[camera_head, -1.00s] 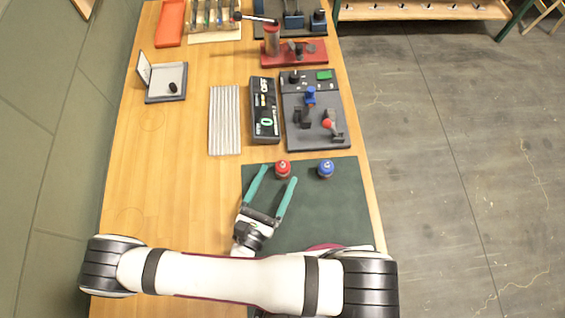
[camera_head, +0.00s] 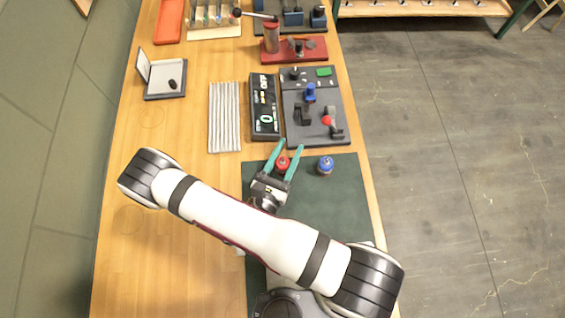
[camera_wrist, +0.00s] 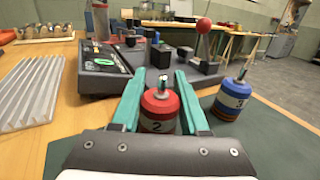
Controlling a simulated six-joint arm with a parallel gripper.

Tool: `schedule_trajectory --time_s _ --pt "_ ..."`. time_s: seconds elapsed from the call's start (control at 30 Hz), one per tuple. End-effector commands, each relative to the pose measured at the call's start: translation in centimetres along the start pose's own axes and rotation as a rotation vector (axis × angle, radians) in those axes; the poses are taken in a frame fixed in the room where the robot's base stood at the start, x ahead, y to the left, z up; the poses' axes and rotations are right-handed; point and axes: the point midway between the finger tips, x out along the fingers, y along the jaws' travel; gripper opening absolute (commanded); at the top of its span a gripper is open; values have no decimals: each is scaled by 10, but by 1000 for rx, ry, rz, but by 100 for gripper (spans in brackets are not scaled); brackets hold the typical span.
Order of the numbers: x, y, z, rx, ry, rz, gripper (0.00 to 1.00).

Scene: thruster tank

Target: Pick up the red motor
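The red motor (camera_head: 282,162) stands upright on the dark green mat (camera_head: 335,205). In the wrist view the red motor (camera_wrist: 160,110) shows a white band marked 2 and a small metal shaft on top. My gripper (camera_head: 287,152) has its two teal fingers on either side of it. The fingers look spread around the motor, with a small gap visible on the right side in the wrist view (camera_wrist: 160,98); contact on the left is unclear. The lower part of the motor is hidden behind the gripper body. The blue motor (camera_head: 325,166) stands upright to the right, apart from the fingers.
Beyond the motors stand a grey test stand (camera_head: 318,120) with a red-knobbed lever, and a black display unit (camera_head: 264,108). A ribbed pale plate (camera_head: 224,117) lies to the left.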

Motion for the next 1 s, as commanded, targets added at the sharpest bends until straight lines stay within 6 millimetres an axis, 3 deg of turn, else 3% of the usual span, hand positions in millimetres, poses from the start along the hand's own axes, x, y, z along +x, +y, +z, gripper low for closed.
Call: schedule_trajectory --time_s 0.03,0.17,0.53,0.67,0.9,1.0 --pt "0 0 0 0 0 0 22" --pt "0 0 0 0 0 0 0" --pt "0 0 5 0 0 0 0" --pt "0 0 27 1 -1 0 0" --pt "0 1 86 4 -1 0 0" --pt "9 1 95 4 4 -32 0"
